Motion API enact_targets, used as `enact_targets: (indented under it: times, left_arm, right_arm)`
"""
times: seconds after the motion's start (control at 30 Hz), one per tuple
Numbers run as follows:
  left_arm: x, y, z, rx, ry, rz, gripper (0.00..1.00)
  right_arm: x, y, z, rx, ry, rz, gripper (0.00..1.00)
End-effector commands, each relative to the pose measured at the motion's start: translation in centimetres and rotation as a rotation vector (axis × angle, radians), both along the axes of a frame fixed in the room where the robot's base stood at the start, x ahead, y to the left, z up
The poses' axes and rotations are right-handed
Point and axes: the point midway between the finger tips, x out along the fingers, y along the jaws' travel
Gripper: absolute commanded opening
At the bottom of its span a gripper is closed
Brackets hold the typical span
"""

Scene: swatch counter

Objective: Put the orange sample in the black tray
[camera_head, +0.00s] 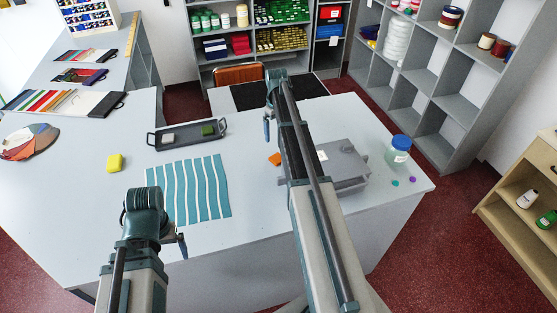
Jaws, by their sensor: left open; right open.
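The orange sample (274,159) lies on the counter just left of my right forearm, which may cover part of it. The black tray (156,141) stands further left, behind the striped teal cloth. A white sample (168,137) and a green sample (208,130) are in the tray. My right gripper (267,130) is open and empty, beyond the orange sample and right of the tray. My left gripper (183,246) is open and empty near the counter's front edge, in front of the cloth.
A yellow sample (115,163) lies left of the striped cloth (187,190). A grey case (345,163), partly behind my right arm, and a blue-lidded jar (398,152) stand at right. The counter between tray and orange sample is clear.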

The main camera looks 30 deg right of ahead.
Motion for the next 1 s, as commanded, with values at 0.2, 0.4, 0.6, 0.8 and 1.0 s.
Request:
enact_targets:
  times: [0.2, 0.4, 0.6, 0.8, 1.0]
  left_arm:
    - [0.0, 0.0, -3.5, 0.001, -0.001, -0.004, 0.97]
    - [0.0, 0.0, -6.2, 0.001, -0.001, -0.01, 0.97]
    - [0.0, 0.0, -7.9, 0.002, 0.0, -0.014, 0.97]
    - [0.0, 0.0, -7.8, 0.002, 0.0, -0.014, 0.97]
    - [0.0, 0.0, -9.2, 0.002, 0.0, -0.014, 0.97]
  right_arm:
    - [0.0, 0.0, -3.4, 0.0, 0.0, 0.0, 1.0]
    - [0.0, 0.0, -6.3, 0.0, 0.0, 0.0, 1.0]
    - [0.0, 0.0, -7.9, 0.0, 0.0, 0.0, 1.0]
    - [0.0, 0.0, -7.8, 0.0, 0.0, 0.0, 1.0]
    - [-0.2, 0.1, -9.2, 0.0, 0.0, 0.0, 1.0]
